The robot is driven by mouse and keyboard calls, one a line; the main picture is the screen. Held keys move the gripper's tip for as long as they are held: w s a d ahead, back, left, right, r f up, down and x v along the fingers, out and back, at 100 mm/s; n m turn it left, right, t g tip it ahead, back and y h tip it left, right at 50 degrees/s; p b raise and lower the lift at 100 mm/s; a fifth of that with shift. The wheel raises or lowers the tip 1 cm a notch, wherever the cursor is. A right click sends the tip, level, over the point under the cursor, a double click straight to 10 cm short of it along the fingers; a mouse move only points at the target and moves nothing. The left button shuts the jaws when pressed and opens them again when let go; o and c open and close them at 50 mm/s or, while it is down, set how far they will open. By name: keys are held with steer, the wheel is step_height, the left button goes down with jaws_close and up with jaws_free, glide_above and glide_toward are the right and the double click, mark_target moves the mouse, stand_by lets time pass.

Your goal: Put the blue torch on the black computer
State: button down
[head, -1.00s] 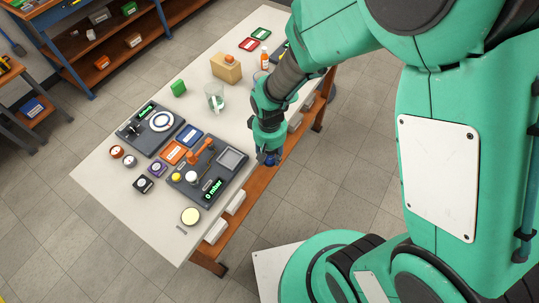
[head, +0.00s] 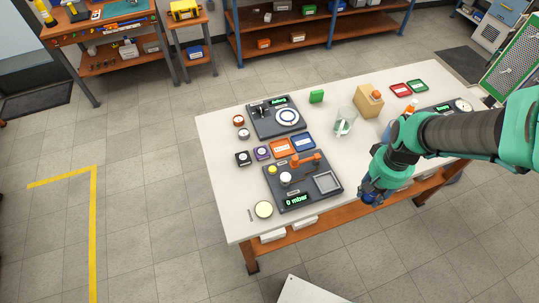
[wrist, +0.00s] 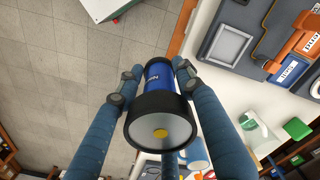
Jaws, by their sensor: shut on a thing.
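My gripper (head: 371,196) is shut on the blue torch (wrist: 158,75), just off the front edge of the white-topped bench. In the wrist view the torch is a blue cylinder with a black ring and a wide black end showing a yellow centre. The fingers (wrist: 156,82) press it from both sides, with its black end towards the camera. In the head view only a small blue bit of the torch (head: 369,198) shows below the gripper. I cannot make out a black computer for certain in any view.
The white bench (head: 222,165) carries a dark regulator unit reading 0 mbar (head: 297,200), another dark device (head: 265,127), a glass beaker (head: 344,121) and a wooden block (head: 368,101). A workbench with a green mat (head: 120,8) stands at the back left. The left floor is clear.

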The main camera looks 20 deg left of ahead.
steer(key=s+a+n+p, duration=0.1)
steer(key=s+a, duration=0.2)
steer(key=a, duration=0.9)
steer(key=s+a+n+p, duration=0.1)
steer(key=s+a, duration=0.1)
steer(key=a, duration=0.9)
steer(key=s+a+n+p, duration=0.1)
steer(key=s+a, duration=0.2)
steer(key=a, duration=0.9)
steer(key=f, duration=0.4)
steer(key=shift+w+d+f, duration=0.2)
steer(key=shift+f, duration=0.1)
steer(key=shift+w+a, duration=0.1)
glide_above(243, 156)
steer(key=shift+f+b, duration=0.35)
steer(key=shift+f, duration=0.35)
steer(key=shift+f, duration=0.1)
steer(key=shift+f, duration=1.65)
